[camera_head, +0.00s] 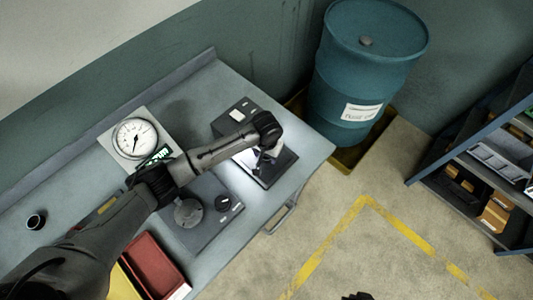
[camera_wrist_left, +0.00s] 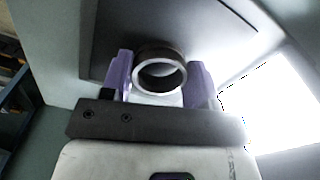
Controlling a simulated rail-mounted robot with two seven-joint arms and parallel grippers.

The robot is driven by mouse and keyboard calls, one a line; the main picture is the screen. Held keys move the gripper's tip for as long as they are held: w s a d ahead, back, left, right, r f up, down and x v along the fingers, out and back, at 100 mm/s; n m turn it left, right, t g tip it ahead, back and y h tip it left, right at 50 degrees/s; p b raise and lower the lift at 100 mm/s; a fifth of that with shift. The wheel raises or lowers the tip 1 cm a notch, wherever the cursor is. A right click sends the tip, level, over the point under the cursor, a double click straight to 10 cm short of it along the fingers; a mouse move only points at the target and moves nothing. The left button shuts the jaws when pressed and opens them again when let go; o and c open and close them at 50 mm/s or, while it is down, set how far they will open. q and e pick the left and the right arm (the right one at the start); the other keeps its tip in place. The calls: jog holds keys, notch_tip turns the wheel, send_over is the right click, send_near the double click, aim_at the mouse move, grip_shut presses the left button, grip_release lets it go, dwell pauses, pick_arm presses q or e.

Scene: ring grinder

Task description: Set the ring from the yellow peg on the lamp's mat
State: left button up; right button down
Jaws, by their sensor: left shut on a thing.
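My left gripper (camera_head: 262,164) reaches over the lamp's mat (camera_head: 284,166), a dark plate lit brightly at the bench's right end. The ring is too small to make out in the head view. I cannot make out the yellow peg. A small dark shape at the head view's bottom edge (camera_head: 357,296) may be my right gripper.
A dark box (camera_head: 235,115) adjoins the mat. A dial gauge (camera_head: 135,138) and a grey plate with a disc (camera_head: 188,212) and knob (camera_head: 223,202) stand on the bench. Red (camera_head: 152,262) and yellow (camera_head: 122,285) bins sit at the front. A blue drum (camera_head: 362,80) stands beyond.

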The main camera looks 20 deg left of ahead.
pick_arm(q)
jog(key=shift+f, duration=0.2)
jog(key=o, duration=1)
jog(key=shift+r, duration=0.15)
jog(key=shift+r+p, duration=0.65)
jog(key=shift+r, duration=5.35)
